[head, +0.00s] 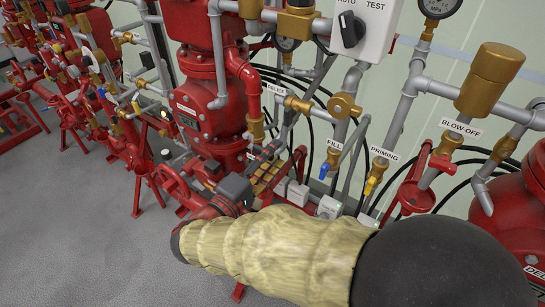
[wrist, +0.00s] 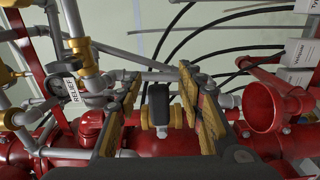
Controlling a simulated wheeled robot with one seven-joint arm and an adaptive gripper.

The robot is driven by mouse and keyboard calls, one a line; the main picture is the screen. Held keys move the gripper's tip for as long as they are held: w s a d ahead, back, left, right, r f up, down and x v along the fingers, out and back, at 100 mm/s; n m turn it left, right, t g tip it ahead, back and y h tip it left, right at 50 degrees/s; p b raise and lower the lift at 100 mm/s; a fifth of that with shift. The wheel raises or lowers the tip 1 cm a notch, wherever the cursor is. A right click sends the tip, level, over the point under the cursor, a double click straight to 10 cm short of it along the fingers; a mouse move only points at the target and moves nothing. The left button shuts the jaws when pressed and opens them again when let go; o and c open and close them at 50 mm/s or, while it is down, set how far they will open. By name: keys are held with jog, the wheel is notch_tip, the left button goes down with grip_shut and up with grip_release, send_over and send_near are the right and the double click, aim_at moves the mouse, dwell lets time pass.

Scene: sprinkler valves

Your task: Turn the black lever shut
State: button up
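The black lever (wrist: 158,103) shows in the wrist view as a short dark block on a small brass valve (wrist: 160,120) in grey piping. My gripper (wrist: 160,84) is open, its yellow-padded fingers on either side of the lever. Clear gaps show between the lever and both fingers. I cannot tell how far the fingertips reach past it. In the head view, my gripper (head: 262,172) is low in the middle beside the red pipework, partly hidden by my sleeved arm. I cannot make out the lever there.
A red funnel (wrist: 273,108) stands right of my fingers in the wrist view. A gauge (wrist: 57,84) and brass fittings crowd the left. In the head view, blue (head: 324,170) and yellow (head: 371,184) levers and a red riser (head: 210,95) are close by. Grey floor is clear at left.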

jog(key=v, duration=1.2)
jog(key=shift+a, duration=0.1)
